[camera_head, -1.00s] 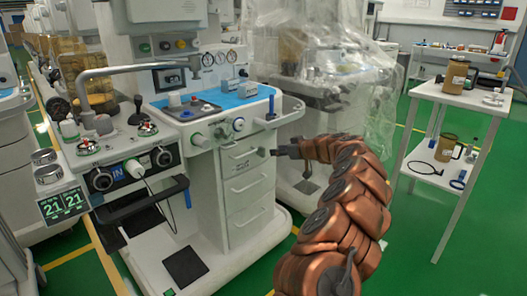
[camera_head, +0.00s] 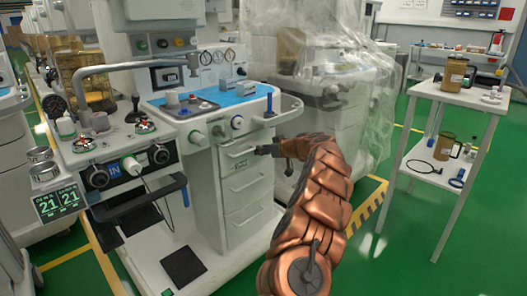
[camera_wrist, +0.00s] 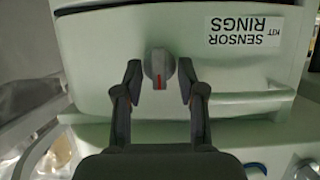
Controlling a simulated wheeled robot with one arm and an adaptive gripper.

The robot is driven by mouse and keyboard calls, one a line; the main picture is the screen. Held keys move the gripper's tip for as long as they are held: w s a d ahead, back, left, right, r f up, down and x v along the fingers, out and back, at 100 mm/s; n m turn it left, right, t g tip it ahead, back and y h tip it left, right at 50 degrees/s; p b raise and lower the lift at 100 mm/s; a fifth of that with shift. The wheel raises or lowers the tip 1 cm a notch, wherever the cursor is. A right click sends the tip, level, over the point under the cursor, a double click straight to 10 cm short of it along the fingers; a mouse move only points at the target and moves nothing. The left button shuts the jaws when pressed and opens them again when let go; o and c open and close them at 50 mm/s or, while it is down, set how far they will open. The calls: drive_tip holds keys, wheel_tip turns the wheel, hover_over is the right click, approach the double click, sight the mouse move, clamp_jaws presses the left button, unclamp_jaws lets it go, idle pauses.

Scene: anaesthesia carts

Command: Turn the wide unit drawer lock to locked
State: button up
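The drawer lock is a small grey knob (camera_wrist: 160,69) with a red mark, on the pale face of a drawer (camera_wrist: 220,70) in the wrist view. My gripper (camera_wrist: 160,85) is open, with one finger on each side of the knob and a gap to it on both sides. In the head view my gripper (camera_head: 262,150) is at the right side of the top drawer front (camera_head: 236,157) of the white drawer unit (camera_head: 245,190). The knob is hidden there behind my gripper.
A label reading "SENSOR RINGS KIT" (camera_wrist: 243,32) shows upside down on the drawer face. A horizontal handle (camera_wrist: 240,97) lies beside my fingers. A white shelf stand (camera_head: 450,100) is at the right. Plastic-draped equipment (camera_head: 325,85) stands behind my arm.

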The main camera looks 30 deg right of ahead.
clamp_jaws()
idle(0.3)
